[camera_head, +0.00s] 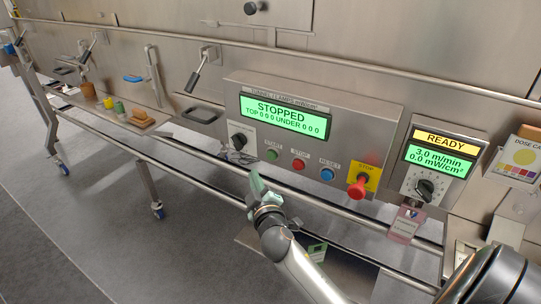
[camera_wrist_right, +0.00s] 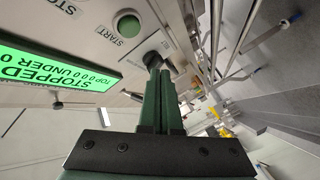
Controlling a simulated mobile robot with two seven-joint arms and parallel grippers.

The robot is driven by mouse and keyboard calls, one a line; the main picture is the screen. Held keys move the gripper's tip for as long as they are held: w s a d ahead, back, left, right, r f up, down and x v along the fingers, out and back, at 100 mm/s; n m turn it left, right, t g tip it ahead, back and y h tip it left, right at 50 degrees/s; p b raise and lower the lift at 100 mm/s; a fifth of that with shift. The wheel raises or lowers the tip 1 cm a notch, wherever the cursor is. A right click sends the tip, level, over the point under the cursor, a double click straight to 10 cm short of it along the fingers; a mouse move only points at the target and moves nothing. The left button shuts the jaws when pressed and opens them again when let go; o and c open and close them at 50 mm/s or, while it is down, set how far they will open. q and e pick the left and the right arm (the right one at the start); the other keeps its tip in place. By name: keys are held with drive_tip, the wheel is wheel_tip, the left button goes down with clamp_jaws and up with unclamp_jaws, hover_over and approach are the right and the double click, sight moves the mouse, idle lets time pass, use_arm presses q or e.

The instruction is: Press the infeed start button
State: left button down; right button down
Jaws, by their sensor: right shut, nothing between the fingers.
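The green start button (camera_head: 272,154), marked START, sits at the left of a row on the steel control panel (camera_head: 365,113). In the right wrist view the same green button (camera_wrist_right: 129,24) is near the top, beyond the fingers and to their left. I cannot read "infeed" on it. My right gripper (camera_head: 254,178) is shut and empty, in front of the panel and below the button in the picture. In the wrist view its fingers (camera_wrist_right: 159,68) are together, with their tips by a black knob (camera_wrist_right: 154,60); I cannot tell the gap. My left gripper is not in view.
Beside the start button are a red stop button (camera_head: 298,164), a blue reset button (camera_head: 327,174) and a red emergency knob (camera_head: 357,188). The panel screen (camera_head: 286,116) reads STOPPED. A second panel (camera_head: 438,152) reads READY. Rails (camera_head: 205,157) run along the machine.

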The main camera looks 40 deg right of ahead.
sight(267, 157)
drive_tip(key=d, duration=0.1)
drive_tip(key=w+d, duration=0.1)
drive_tip(key=d, duration=0.1)
drive_tip(key=w+d, duration=0.1)
drive_tip(key=d, duration=0.1)
drive_tip(key=shift+d, duration=0.15)
idle(0.9)
drive_tip(key=shift+w+d, duration=0.1)
drive_tip(key=shift+d, duration=0.05)
idle(1.0)
drive_tip(key=shift+w+d, duration=0.15)
drive_tip(key=shift+d, duration=0.1)
drive_tip(key=shift+w+d+p, duration=0.2)
drive_tip(key=shift+d+p, duration=0.1)
drive_tip(key=shift+d, duration=0.25)
idle(0.8)
drive_tip(key=shift+a, duration=0.15)
drive_tip(key=shift+s+a, duration=0.4)
drive_tip(key=shift+a, duration=0.4)
